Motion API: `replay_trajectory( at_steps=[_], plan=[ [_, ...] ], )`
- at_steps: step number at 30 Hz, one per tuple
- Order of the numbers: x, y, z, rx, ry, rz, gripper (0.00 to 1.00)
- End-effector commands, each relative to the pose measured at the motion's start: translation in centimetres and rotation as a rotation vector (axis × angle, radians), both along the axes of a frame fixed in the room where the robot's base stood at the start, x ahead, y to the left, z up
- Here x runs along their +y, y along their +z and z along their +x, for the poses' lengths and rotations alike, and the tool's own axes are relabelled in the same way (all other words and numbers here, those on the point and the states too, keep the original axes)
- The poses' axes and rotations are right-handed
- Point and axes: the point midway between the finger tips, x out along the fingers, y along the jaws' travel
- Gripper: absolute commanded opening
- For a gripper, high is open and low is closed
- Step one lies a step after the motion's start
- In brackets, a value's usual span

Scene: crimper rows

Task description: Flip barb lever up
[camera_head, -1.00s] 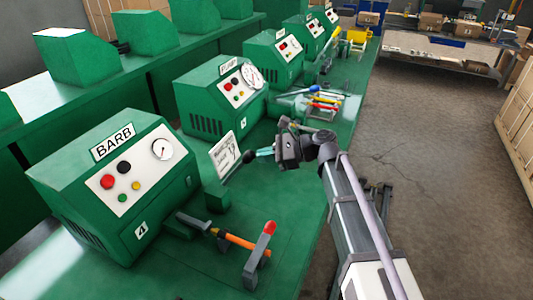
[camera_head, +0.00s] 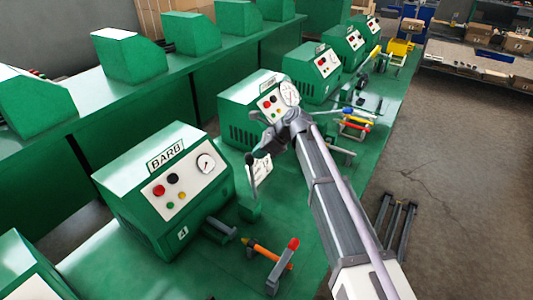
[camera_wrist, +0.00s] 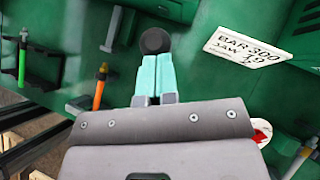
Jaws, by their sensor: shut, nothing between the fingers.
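The BARB machine (camera_head: 165,190) is a green box with a gauge and coloured buttons, at the left middle of the head view. A black ball knob (camera_head: 249,158), which looks like the lever's end, shows above the small green block (camera_head: 250,209) at the machine's right side. My gripper (camera_head: 257,153) is at the knob. In the wrist view, my gripper's teal fingers (camera_wrist: 155,62) are shut together and empty, with the black knob (camera_wrist: 155,40) right at their tips. The lever's rod is mostly hidden, and I cannot tell whether the fingers touch the knob.
A white label plate (camera_head: 264,168) stands beside the knob and reads BAR 300 in the wrist view (camera_wrist: 247,46). An orange-handled tool (camera_head: 265,252) and a red-tipped stand (camera_head: 283,267) are on the bench in front. More green machines line the bench behind.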

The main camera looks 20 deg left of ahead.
Motion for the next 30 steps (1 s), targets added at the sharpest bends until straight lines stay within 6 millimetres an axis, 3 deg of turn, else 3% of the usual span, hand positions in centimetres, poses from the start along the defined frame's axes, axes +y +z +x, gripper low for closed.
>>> replay_trajectory(
  at_steps=[19, 23, 27, 30],
  plan=[
    [0.5, 0.1, 0.1, 0.000, 0.001, 0.005, 0.00],
    [-0.9, 0.4, 0.2, 0.000, 0.000, 0.005, 0.00],
    [-3.8, 0.8, 0.5, 0.000, -0.002, 0.005, 0.00],
    [-5.1, 4.0, 1.1, 0.000, -0.001, 0.005, 0.00]
  ],
)
